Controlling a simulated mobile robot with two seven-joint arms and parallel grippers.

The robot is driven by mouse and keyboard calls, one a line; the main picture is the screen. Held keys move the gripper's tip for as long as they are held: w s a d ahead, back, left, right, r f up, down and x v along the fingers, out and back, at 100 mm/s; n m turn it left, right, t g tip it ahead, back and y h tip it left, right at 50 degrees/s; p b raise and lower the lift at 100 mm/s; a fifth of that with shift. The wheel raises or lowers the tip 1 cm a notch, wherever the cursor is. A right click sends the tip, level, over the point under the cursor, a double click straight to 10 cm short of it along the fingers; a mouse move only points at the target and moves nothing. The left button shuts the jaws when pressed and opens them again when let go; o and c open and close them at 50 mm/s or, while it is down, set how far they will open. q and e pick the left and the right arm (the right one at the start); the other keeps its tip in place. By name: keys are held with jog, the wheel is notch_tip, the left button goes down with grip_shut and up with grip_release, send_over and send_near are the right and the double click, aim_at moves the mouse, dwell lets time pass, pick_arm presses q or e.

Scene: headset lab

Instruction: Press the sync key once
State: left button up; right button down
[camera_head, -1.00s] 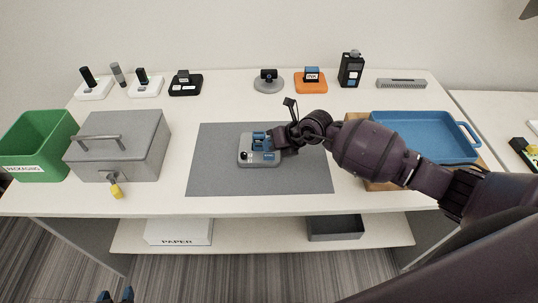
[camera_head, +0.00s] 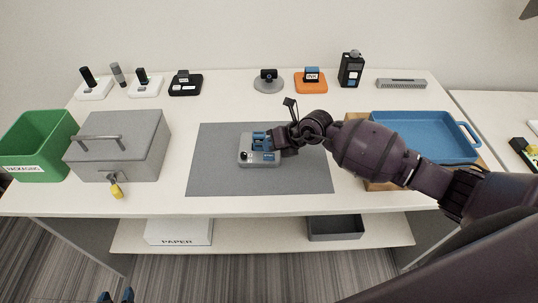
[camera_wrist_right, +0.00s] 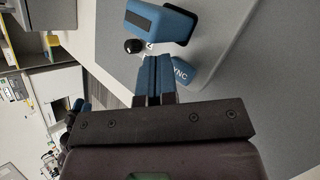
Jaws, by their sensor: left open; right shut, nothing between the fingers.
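The grey control box (camera_head: 245,162) with blue keys lies on the dark grey mat (camera_head: 215,175) in the head view. In the right wrist view, the blue sync key (camera_wrist_right: 183,72), its label partly covered, is right beside my fingertips. A larger blue block (camera_wrist_right: 163,22) and a black knob (camera_wrist_right: 133,46) are beyond them. My right gripper (camera_head: 277,142) is at the box's right side; its blue fingers (camera_wrist_right: 153,75) are shut and empty. I cannot tell whether they touch the key. My left gripper (camera_head: 116,296) is open at the bottom edge, away from the table.
A blue tray (camera_head: 425,125) stands right, partly behind my right arm. Several small devices line the back. The mat's left part is clear.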

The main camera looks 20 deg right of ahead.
jog(key=shift+f, duration=0.1)
jog(key=shift+f, duration=0.3)
dwell(0.3)
jog(key=shift+f, duration=0.45)
dwell(0.5)
dwell(0.3)
jog(key=shift+r+p, duration=0.65)
jog(key=shift+r, duration=0.2)
jog(key=shift+r, duration=0.1)
